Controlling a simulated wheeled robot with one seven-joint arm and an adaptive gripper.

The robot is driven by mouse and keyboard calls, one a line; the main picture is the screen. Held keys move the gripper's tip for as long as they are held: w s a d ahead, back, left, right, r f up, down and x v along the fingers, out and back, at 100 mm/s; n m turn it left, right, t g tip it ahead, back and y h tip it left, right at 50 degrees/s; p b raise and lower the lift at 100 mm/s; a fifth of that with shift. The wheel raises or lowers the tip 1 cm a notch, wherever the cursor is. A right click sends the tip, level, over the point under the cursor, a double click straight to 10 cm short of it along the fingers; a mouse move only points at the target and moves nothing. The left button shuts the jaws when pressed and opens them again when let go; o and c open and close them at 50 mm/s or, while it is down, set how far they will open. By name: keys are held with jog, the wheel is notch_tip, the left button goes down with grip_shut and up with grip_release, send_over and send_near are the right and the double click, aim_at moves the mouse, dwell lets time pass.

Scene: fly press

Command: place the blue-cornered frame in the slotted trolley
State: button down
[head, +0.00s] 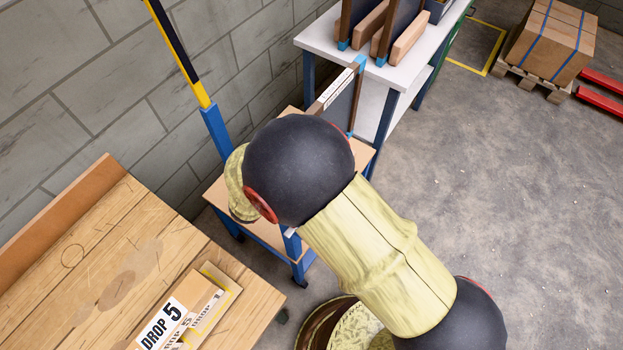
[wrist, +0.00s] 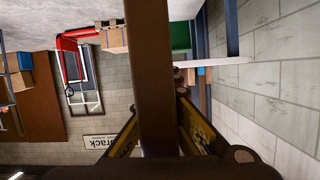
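The blue-cornered frame (head: 334,91) is upright, with a brown edge, a white label and a dark panel. It is partly hidden behind my arm in the head view. The trolley (head: 265,230) has a wooden top and blue legs, and the frame is over its far end. I cannot tell whether the frame's lower edge is in a slot or just above, as my arm hides most of the top. In the wrist view my gripper (wrist: 160,118) is shut on a brown bar of the frame (wrist: 152,60). The head view hides my gripper.
A white table (head: 330,35) behind holds other upright frames with blue corners (head: 398,30). A wooden bench (head: 110,260) with a "DROP 5" box is at lower left. A yellow-black post (head: 180,55) and block wall run behind the trolley.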

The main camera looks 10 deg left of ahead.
notch_tip(320, 180, down, 12)
jog(key=b, duration=0.2)
jog(key=shift+f+b, duration=0.2)
jog(key=shift+b, duration=0.2)
jog(key=c, duration=2.5)
grip_release()
jog(key=shift+f, duration=0.15)
jog(key=o, duration=0.5)
jog(key=shift+c, duration=0.2)
jog(key=p+v, duration=0.2)
jog(key=v, duration=1)
jog(key=shift+p, duration=0.3)
